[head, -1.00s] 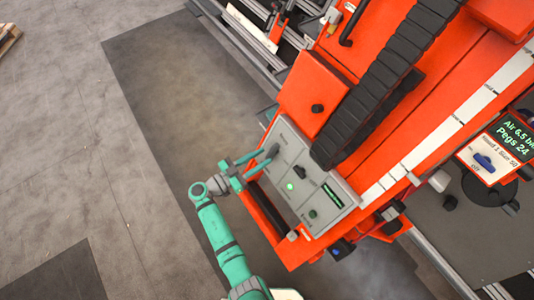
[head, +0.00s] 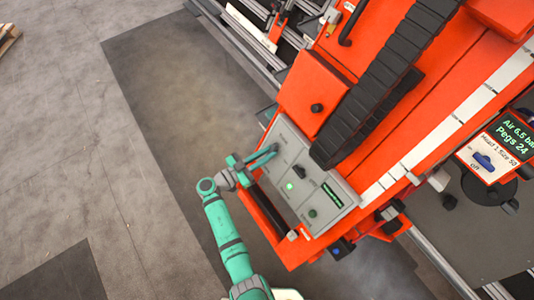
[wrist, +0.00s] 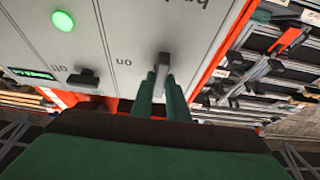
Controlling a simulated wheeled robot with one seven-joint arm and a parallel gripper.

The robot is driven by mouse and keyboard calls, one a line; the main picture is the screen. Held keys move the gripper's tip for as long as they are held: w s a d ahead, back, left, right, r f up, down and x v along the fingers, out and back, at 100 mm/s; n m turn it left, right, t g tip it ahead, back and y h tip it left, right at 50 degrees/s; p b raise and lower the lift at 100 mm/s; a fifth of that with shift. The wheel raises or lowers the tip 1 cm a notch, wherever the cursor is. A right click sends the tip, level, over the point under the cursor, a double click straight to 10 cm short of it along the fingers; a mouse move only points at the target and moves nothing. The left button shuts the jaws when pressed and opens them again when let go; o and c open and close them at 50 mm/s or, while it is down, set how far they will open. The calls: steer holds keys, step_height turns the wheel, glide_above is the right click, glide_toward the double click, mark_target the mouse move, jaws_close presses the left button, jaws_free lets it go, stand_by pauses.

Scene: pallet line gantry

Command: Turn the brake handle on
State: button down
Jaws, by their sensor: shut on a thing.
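The grey brake handle (wrist: 163,66) stands out from the light grey control panel (wrist: 108,40) in the wrist view, with an upside-down "on" label to its left. My gripper (wrist: 158,88) is shut on the handle, one green finger on each side of it. In the head view my gripper (head: 267,157) reaches over the upper left part of the panel (head: 306,206). The fingers hide most of the handle there, so its exact angle is hard to tell.
A lit green button (head: 289,187), a dark switch (head: 299,171) and a small display share the panel. A black grab bar (head: 270,212) runs along the orange housing's near edge. A black cable chain (head: 372,90) lies to the right.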

steer(key=shift+n, duration=0.3)
steer(key=n+t+y, duration=0.1)
steer(key=n, duration=0.2)
steer(key=n+t+y, duration=0.1)
steer(key=n, duration=0.1)
steer(key=shift+s+d+n+y, duration=0.1)
steer(key=shift+s+n+y, duration=0.05)
steer(key=shift+n+y, duration=0.2)
steer(key=n+y, duration=0.1)
steer(key=n, duration=0.2)
steer(key=n+t+y, duration=0.1)
steer(key=n, duration=0.2)
steer(key=shift+d+r+y, duration=0.1)
steer(key=shift+r+y, duration=0.05)
steer(key=shift+y, duration=0.2)
steer(key=n+y, duration=0.1)
steer(key=n, duration=0.1)
steer(key=n+y, duration=0.1)
steer(key=n, duration=0.2)
steer(key=shift+r+n+y, duration=0.15)
steer(key=shift+n+y, duration=0.2)
steer(key=shift+y, duration=0.05)
steer(key=shift+n+g+y, duration=0.6)
steer(key=shift+n+g, duration=0.1)
steer(key=shift+n, duration=1)
steer(key=c, duration=1.7)
jaws_free()
